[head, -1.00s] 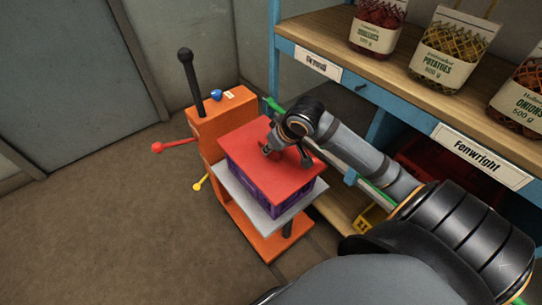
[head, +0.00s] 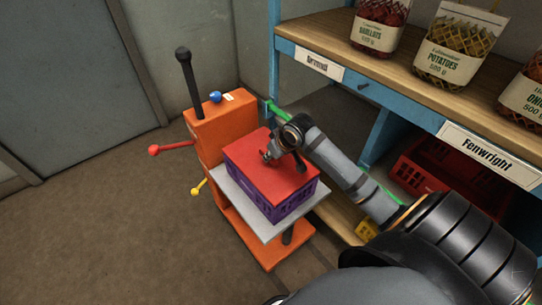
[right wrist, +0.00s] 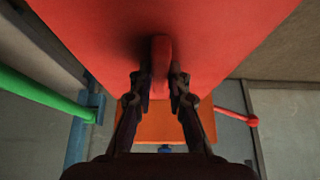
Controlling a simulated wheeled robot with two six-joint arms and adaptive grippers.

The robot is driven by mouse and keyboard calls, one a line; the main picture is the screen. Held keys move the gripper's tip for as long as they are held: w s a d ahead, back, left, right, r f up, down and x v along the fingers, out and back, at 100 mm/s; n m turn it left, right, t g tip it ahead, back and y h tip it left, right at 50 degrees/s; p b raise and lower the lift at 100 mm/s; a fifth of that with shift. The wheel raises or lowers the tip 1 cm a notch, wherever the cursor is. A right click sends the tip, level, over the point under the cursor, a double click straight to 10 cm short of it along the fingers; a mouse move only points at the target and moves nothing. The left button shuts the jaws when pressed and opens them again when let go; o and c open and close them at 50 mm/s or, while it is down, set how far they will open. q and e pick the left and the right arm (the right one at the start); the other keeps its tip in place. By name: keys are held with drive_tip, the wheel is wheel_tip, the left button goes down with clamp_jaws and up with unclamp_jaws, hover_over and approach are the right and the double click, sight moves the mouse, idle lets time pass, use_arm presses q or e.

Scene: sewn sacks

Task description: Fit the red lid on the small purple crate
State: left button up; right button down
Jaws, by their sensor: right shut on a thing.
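The small purple crate (head: 290,206) stands on the grey plate (head: 232,200) of an orange machine. The flat red lid (head: 278,186) lies over the crate's top, its edges close to the crate's rim; I cannot tell whether it is fully seated. My right gripper (head: 268,157) is above the lid, shut on its raised red handle. The right wrist view shows the two fingers (right wrist: 161,82) on either side of the handle (right wrist: 161,52), with the lid (right wrist: 225,35) filling the upper part. My left gripper is not in view.
The orange machine (head: 215,128) has a black lever (head: 188,80), a red lever (head: 172,148) and a yellow one. A blue shelf with produce sacks (head: 455,50) stands at the right, with a red crate (head: 440,180) below. The floor at left is clear.

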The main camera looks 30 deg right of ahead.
drive_tip(key=shift+f, duration=0.4)
drive_tip(key=c, duration=1.3)
unclamp_jaws()
drive_tip(key=shift+f, duration=0.1)
